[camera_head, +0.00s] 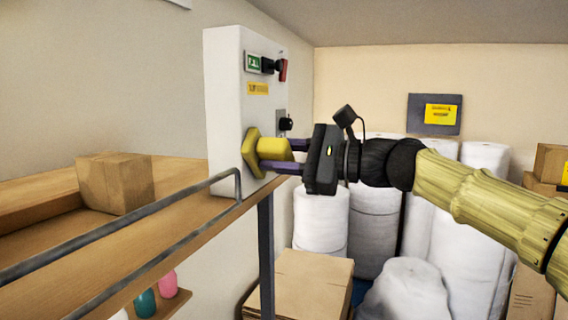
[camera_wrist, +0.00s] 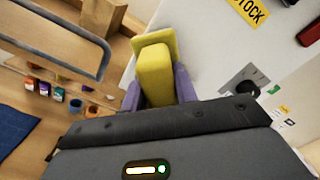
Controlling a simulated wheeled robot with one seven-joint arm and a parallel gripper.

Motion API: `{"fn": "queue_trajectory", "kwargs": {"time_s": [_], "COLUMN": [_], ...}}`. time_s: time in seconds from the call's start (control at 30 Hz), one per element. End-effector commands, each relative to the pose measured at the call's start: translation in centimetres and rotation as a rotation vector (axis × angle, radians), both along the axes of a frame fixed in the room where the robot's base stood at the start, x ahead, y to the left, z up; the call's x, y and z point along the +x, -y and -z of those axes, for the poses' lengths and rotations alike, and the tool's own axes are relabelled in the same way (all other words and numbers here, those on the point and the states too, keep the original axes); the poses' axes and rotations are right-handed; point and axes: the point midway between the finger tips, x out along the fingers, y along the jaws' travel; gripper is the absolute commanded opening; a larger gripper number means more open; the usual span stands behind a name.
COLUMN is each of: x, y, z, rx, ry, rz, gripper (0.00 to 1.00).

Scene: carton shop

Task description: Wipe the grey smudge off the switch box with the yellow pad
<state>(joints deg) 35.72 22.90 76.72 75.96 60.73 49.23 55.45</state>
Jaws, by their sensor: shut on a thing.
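In the wrist view the pad (camera_wrist: 154,75) sits between the purple fingers, beside the box front (camera_wrist: 205,40). I see no grey smudge; the pad may hide it.
A wooden shelf (camera_head: 60,236) with a metal rail (camera_head: 150,264) runs left of the box, with a carton (camera_head: 116,183) on it. White rolls (camera_head: 374,215) and a large carton (camera_head: 300,282) stand below and behind my arm.

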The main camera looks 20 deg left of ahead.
Motion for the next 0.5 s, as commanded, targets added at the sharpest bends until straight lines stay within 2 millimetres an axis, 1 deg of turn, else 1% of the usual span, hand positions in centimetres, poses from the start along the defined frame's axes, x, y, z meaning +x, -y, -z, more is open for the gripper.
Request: {"fn": "queue_trajectory", "kwargs": {"time_s": [0.07,0.33,0.5], "x": [-0.45,-0.51,-0.45], "y": [-0.17,-0.2,0.61], "z": [0.12,-0.07,0.08], "rx": [-0.002,-0.001,0.001], "ry": [0.002,0.0,0.001], "rz": [-0.003,-0.004,-0.001], "gripper": [0.11,0.11,0.11]}}
